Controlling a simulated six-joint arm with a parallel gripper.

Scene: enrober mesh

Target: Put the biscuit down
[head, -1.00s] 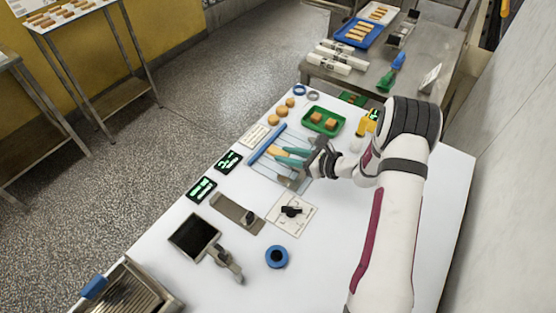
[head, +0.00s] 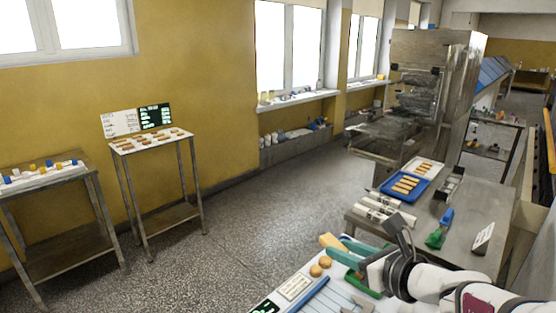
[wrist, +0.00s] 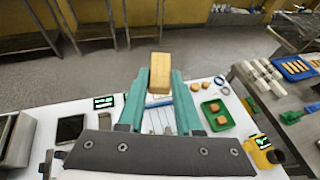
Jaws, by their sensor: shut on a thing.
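My gripper (head: 345,254) has teal fingers shut on a tan, rectangular biscuit (head: 331,241), which sticks out past the fingertips. In the wrist view the biscuit (wrist: 160,74) is between the two fingers, held above the white table. Below it are a wire mesh (wrist: 157,122) and a blue bar (wrist: 158,98), partly hidden by the fingers. In the head view the blue bar (head: 308,297) shows at the bottom edge.
A green tray (wrist: 229,126) with biscuit pieces is right of the mesh; round biscuits (head: 318,268) lie nearby. A yellow-and-black device (wrist: 262,145) is at right. A steel table (head: 480,235) behind holds a blue tray (head: 423,184) of bars.

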